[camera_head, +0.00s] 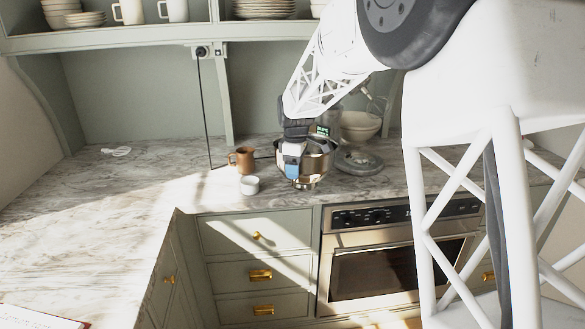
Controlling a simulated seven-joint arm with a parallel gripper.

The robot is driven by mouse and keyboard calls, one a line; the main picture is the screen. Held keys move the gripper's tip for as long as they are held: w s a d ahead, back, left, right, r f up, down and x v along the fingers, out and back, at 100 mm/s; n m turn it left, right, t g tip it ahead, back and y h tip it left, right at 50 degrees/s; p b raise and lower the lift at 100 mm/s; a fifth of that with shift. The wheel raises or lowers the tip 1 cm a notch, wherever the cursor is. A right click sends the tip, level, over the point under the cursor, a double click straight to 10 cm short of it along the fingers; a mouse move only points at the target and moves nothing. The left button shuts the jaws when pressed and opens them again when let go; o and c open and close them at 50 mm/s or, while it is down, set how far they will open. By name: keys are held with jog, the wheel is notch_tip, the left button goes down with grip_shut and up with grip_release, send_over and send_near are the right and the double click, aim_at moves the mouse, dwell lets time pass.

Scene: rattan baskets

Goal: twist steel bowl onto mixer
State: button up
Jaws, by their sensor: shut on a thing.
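A shiny steel bowl (316,160) hangs at the front edge of the counter, in front of and left of the mixer. My gripper (293,160) is shut on the bowl's left side, near its rim. The mixer's round grey base (358,161) stands on the counter just right of the bowl. Its upper part is largely hidden behind my arm. The bowl appears apart from the mixer base, but the exact gap is hard to tell.
A brown mug (242,159) and a small white cup (249,185) stand left of the bowl. A pale bowl (359,126) is behind the mixer base. A black cord (203,110) hangs from the wall outlet. The left marble counter (90,220) is mostly clear.

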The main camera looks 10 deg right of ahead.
jog(key=s+d+r+n, duration=0.1)
jog(key=d, duration=2.1)
jog(key=shift+r+n+t, duration=0.15)
jog(key=shift+n+t, duration=0.15)
jog(key=shift+n, duration=0.1)
jog(key=shift+d, duration=0.1)
jog(key=w+d, duration=0.3)
jog(key=w, duration=0.6)
jog(key=w+d+f, duration=0.1)
jog(key=w+d, duration=0.3)
jog(key=w, duration=0.5)
jog(key=shift+w, duration=0.2)
dwell(1.2)
jog(key=shift+d+f, duration=0.1)
jog(key=shift+f, duration=0.35)
dwell(1.7)
